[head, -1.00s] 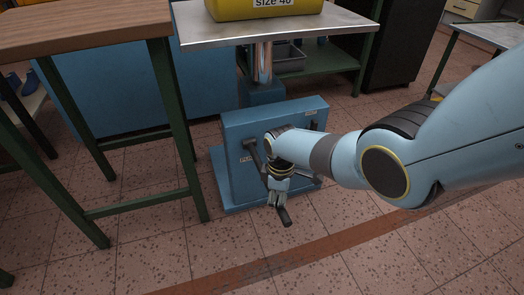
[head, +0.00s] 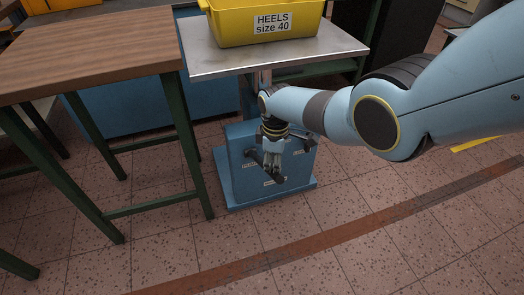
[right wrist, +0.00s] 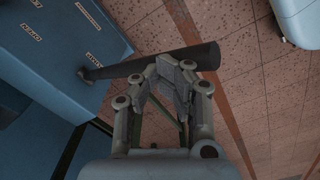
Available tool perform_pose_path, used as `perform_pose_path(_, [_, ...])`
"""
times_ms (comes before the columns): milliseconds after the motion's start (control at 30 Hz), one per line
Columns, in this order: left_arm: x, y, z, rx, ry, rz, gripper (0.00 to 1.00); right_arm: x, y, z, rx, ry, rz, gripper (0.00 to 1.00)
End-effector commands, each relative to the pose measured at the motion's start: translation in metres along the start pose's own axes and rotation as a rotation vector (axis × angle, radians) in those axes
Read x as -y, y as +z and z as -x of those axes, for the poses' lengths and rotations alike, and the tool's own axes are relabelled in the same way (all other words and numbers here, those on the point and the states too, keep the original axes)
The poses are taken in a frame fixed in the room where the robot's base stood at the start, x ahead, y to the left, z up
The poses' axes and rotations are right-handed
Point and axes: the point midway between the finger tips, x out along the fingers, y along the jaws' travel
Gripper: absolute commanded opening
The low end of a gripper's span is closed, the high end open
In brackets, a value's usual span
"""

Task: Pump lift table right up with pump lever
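The lift table has a grey metal top (head: 215,62), a short column and a blue base box (head: 243,185); the box also shows in the right wrist view (right wrist: 50,50). The dark pump lever (head: 252,155) comes off the front of the box; in the right wrist view its bar (right wrist: 120,69) runs across my fingertips. My right gripper (head: 273,167) points down in front of the box. Its fingers (right wrist: 177,78) look drawn together, at the lever near its free end and not straddling it. Whether they press on it is unclear. My left gripper is out of view.
A yellow bin (head: 235,30) labelled "HEELS size 40" stands on the lift table. A wooden-topped table (head: 90,50) with green legs stands close on the left. The tiled floor (head: 400,240) in front is clear, crossed by a reddish-brown strip (head: 350,230).

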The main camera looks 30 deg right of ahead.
Motion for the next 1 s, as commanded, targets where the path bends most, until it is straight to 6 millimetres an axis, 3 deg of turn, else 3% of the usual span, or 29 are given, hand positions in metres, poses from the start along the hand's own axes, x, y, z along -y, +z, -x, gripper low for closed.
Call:
perform_pose_path(500, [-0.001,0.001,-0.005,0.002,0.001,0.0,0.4,0.002,0.001,-0.007,0.003,-0.004,0.0,0.0])
perform_pose_path(900, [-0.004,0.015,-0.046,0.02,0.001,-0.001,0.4,0.004,0.003,-0.057,0.006,-0.008,0.0,0.0])
perform_pose_path(1000, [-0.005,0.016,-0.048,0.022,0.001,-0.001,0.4,0.004,0.003,-0.059,0.005,-0.008,0.0,0.0])
